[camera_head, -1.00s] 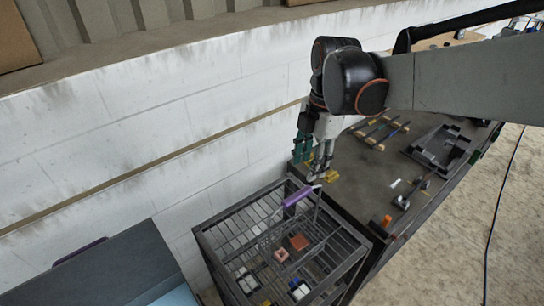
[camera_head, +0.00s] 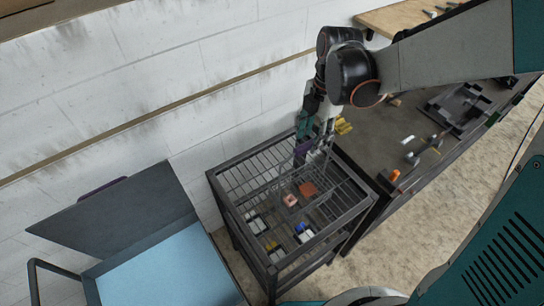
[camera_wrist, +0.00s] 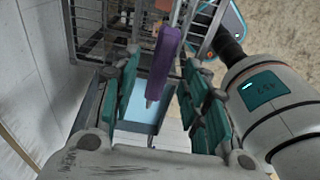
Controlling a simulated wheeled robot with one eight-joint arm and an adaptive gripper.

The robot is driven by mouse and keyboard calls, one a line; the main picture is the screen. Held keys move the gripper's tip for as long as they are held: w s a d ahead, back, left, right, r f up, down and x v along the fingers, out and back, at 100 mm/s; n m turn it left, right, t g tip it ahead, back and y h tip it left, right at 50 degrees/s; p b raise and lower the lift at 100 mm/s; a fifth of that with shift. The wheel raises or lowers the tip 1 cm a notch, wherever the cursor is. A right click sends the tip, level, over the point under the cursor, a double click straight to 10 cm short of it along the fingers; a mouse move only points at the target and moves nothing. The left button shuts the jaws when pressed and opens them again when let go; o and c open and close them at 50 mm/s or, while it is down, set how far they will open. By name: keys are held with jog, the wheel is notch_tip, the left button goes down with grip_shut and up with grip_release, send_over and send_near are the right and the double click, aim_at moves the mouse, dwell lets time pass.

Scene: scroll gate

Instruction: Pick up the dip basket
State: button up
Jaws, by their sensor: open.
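The dip basket's purple handle (camera_head: 303,148) stands above a dark wire-sided rack. In the wrist view the handle (camera_wrist: 163,55) runs lengthwise between the finger pads, with a visible space on each side. My gripper (camera_head: 317,138) is open around or just above the handle; it also shows in the wrist view (camera_wrist: 158,80). The fingers partly hide the handle in the head view. The basket's thin wire body is hard to tell from the rack bars. Several small blocks, orange, pink, blue and white, lie inside.
The dark rack (camera_head: 216,182) stands against the white wall (camera_head: 150,120). At lower left is an open tank (camera_head: 165,265) with light blue content and a raised dark lid (camera_head: 110,215). A workbench (camera_head: 375,140) with loose parts is at right.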

aim_at(310, 142)
jog(key=f, duration=0.4)
jog(key=shift+s+a, duration=0.1)
jog(key=shift+a, duration=0.15)
jog(key=shift+c, duration=0.3)
jog(key=c, duration=0.9)
grip_shut()
jog(key=shift+r, duration=0.15)
